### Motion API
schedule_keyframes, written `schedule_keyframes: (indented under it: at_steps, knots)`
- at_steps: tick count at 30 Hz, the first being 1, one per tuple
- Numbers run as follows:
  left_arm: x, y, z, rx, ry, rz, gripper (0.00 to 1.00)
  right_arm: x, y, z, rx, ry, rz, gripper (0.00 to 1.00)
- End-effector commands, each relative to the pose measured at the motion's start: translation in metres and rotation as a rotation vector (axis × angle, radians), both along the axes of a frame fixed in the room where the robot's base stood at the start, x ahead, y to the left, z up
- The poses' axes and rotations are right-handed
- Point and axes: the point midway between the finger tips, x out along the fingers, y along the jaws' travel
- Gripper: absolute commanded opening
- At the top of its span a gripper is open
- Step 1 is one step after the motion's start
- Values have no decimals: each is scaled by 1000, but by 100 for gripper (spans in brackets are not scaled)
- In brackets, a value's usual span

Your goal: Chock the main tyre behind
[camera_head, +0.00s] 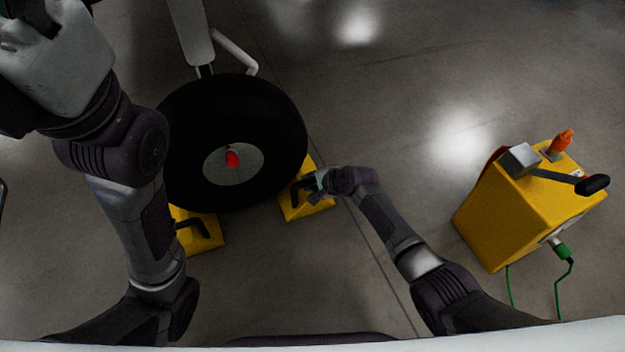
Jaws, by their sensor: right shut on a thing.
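The main tyre (270,115) is a big black wheel with a grey hub and a red centre, at the upper middle. A yellow chock (292,211) with a black handle sits at the tyre's lower right side. My right gripper (308,185) is shut on this chock's handle. Whether the chock touches the tyre I cannot tell. A second yellow chock (209,237) with a black handle lies at the tyre's lower left, partly hidden by my left arm. My left gripper is out of the picture; only its arm shows at the left.
A yellow box (500,215) with a lever, an orange piece on top and green cables stands at the right. A white strut (191,30) rises above the tyre. The grey floor between tyre and box is clear.

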Motion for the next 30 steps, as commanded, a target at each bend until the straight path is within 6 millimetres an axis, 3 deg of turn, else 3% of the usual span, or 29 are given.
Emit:
schedule_keyframes:
  at_steps: [3,4,9,16,22,30]
  knots:
    - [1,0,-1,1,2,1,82,2,1,3,3,-6,-1,0]
    - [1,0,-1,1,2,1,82,2,1,3,3,-6,-1,21]
    - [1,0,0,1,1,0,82,2,0,2,2,-4,-2,49]
    - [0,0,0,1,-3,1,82,-1,-1,-3,-3,6,-1,50]
    - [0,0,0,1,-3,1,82,-1,-1,-2,-2,4,-1,82]
    - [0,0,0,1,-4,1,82,0,-1,-1,-1,1,-1,82]
